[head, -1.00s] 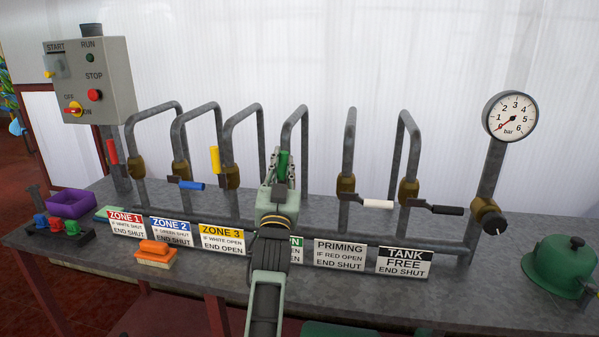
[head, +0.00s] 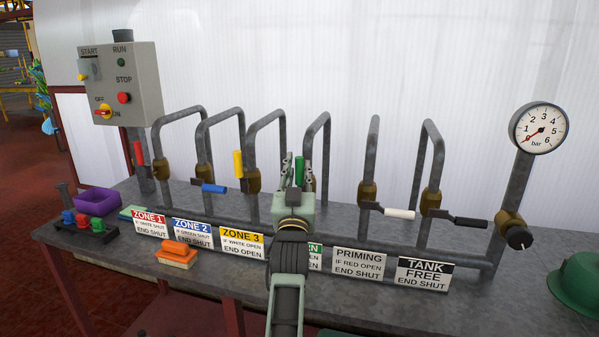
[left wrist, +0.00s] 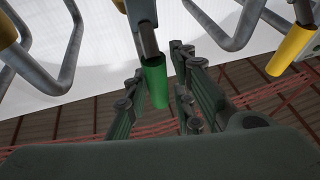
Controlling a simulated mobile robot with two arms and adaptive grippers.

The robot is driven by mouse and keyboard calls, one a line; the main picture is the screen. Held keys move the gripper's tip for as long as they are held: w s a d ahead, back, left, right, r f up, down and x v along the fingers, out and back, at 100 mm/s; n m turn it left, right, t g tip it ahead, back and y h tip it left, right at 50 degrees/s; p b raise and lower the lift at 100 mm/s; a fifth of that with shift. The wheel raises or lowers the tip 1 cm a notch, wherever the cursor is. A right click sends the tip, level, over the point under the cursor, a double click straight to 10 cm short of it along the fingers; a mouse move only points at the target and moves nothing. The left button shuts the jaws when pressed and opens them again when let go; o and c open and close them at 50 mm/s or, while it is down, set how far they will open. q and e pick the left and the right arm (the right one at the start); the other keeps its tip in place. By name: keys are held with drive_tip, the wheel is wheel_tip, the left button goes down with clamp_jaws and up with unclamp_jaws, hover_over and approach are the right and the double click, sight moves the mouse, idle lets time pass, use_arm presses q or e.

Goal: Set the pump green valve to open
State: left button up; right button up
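The green valve handle (head: 299,170) points up in front of its grey pipe in the middle of the rack. In the left wrist view the green grip (left wrist: 155,84) hangs from a grey lever, between the two fingers. My left gripper (head: 296,173) is at this handle, its fingers (left wrist: 157,100) open on either side with gaps visible; I cannot tell whether either finger touches it. The green sign (head: 314,256) below is partly covered by my arm. My right gripper is not in view.
The yellow handle (head: 238,165) stands upright close on the left, and the blue handle (head: 213,188) lies level. To the right, the white (head: 399,213) and black (head: 471,221) handles lie level. An orange block (head: 177,254) sits on the bench front.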

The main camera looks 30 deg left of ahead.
use_arm(q)
drive_tip(key=shift+o, duration=1)
drive_tip(key=shift+r, duration=0.1)
wheel_tip(320, 180, up, 10)
drive_tip(key=shift+f, duration=0.1)
